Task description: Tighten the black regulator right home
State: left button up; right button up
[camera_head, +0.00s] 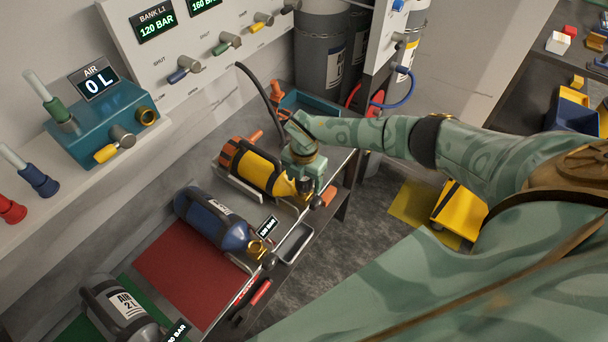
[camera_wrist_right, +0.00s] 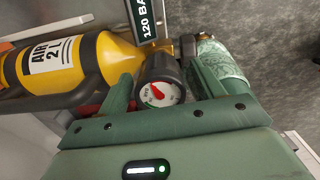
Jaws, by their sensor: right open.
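The black regulator (camera_wrist_right: 158,82) with a round white dial and red needle shows in the right wrist view, at the neck end of the yellow cylinder (camera_wrist_right: 68,62). My right gripper (camera_wrist_right: 166,78) is open, with one green finger on each side of the regulator. I cannot tell whether either finger touches it. In the head view the yellow cylinder (camera_head: 258,172) lies on the bench, and my right gripper (camera_head: 308,172) is over its valve end and hides most of the regulator. My left gripper is not in view.
A blue cylinder (camera_head: 212,222) lies by a red mat (camera_head: 178,278), and a grey cylinder (camera_head: 120,306) lies nearer. A black hose (camera_head: 262,92) rises behind the yellow cylinder. A "120 BAR" tag (camera_wrist_right: 146,22) stands close to the regulator. A wall panel (camera_head: 190,50) borders the bench.

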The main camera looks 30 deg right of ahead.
jog(key=n, duration=1.2)
jog(key=shift+b, duration=0.3)
jog(key=n, duration=0.3)
jog(key=shift+n, duration=0.4)
jog(key=n+b, duration=0.1)
jog(key=n, duration=0.4)
jog(key=shift+n, duration=0.3)
jog(key=n, duration=0.4)
jog(key=c, duration=1.1)
jog(key=m, duration=0.1)
jog(key=m+p, duration=0.1)
jog(key=shift+s+r+m, duration=0.1)
jog(key=shift+r+m, duration=0.15)
jog(key=shift+m, duration=0.05)
jog(key=o, duration=0.7)
jog(key=shift+m+p, duration=0.4)
jog(key=shift+m, duration=0.3)
jog(key=o, duration=0.4)
jog(key=shift+f, duration=0.25)
jog(key=shift+o, duration=0.2)
